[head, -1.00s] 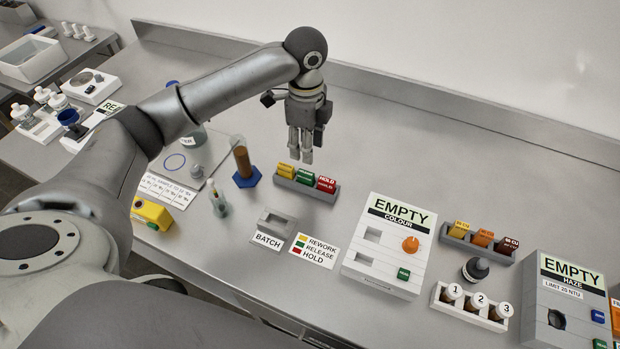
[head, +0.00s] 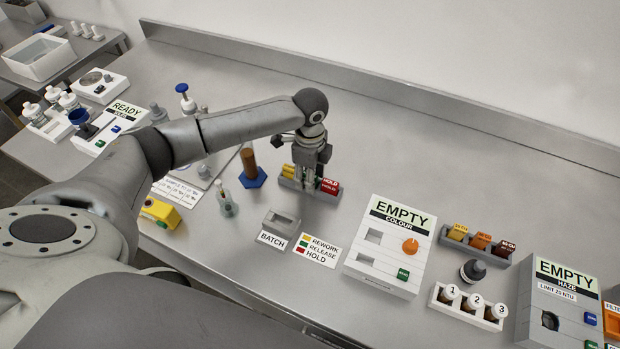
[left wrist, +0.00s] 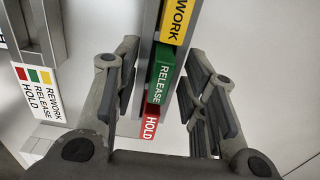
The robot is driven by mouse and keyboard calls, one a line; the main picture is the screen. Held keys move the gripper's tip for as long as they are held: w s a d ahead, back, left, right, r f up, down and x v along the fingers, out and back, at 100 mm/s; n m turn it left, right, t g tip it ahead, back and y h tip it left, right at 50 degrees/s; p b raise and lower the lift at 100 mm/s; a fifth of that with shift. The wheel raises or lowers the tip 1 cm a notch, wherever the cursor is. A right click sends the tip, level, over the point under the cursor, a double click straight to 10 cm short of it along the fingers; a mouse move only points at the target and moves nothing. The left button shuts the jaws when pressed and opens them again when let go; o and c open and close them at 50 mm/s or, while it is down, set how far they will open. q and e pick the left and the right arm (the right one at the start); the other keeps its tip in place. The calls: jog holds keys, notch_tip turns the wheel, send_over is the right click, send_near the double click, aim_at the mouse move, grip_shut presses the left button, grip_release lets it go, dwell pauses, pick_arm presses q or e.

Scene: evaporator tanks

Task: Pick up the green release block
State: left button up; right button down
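The green release block (left wrist: 161,78) stands in a grey rack between a yellow rework block (left wrist: 177,22) and a red hold block (left wrist: 149,123) in the left wrist view. My left gripper (head: 308,186) is down at this rack. In the left wrist view its fingers (left wrist: 163,75) are spread on either side of the green block, with gaps visible. In the head view the gripper hides most of the green block, while the red block (head: 330,185) shows just right of it.
A grey BATCH holder (head: 281,222) and a colour-key card (head: 317,250) lie in front of the rack. A blue-based cylinder (head: 249,164) stands to the left. The EMPTY COLOUR box (head: 385,250) is to the right. The bench behind is clear.

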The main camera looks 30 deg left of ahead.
pick_arm(q)
grip_shut()
jog(key=shift+r, duration=0.1)
